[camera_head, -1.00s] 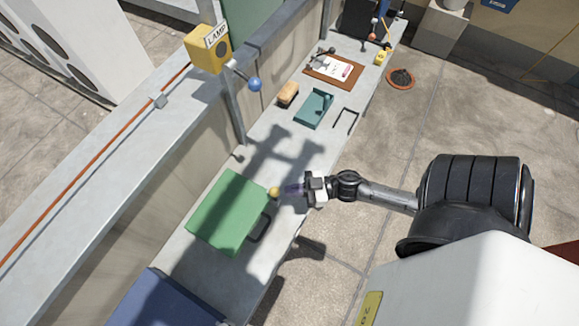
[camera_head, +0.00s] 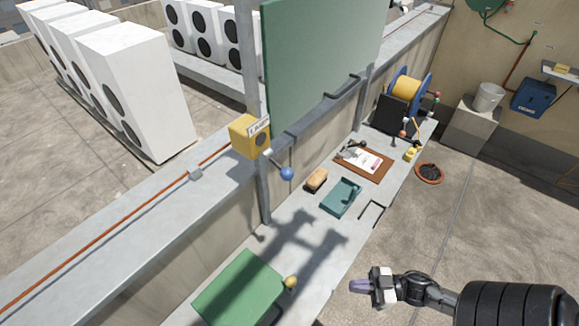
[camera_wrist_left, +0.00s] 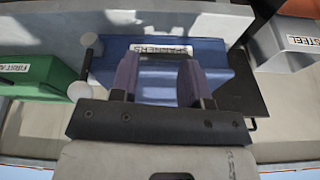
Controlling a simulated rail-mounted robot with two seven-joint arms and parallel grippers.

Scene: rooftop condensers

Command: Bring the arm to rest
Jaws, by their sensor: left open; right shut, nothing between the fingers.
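In the head view my right gripper (camera_head: 358,286) is shut and empty. It hangs in free air to the right of the bench, over the floor and apart from the green box (camera_head: 238,290). My left gripper is not in the head view. In the left wrist view it (camera_wrist_left: 158,75) is open with nothing between its two purple fingers. It points at a blue box (camera_wrist_left: 220,90) with a white label that is partly hidden behind the fingers. The green first aid box (camera_wrist_left: 40,75) lies left of the fingers there.
The bench (camera_head: 310,235) carries a teal tray (camera_head: 340,198), a brush (camera_head: 316,180) and a clipboard (camera_head: 364,163). A yellow lamp box (camera_head: 249,137) with a blue-knobbed lever (camera_head: 286,174) sits on the post. A grey box labelled steel (camera_wrist_left: 285,45) stands right in the wrist view. The floor right is mostly clear.

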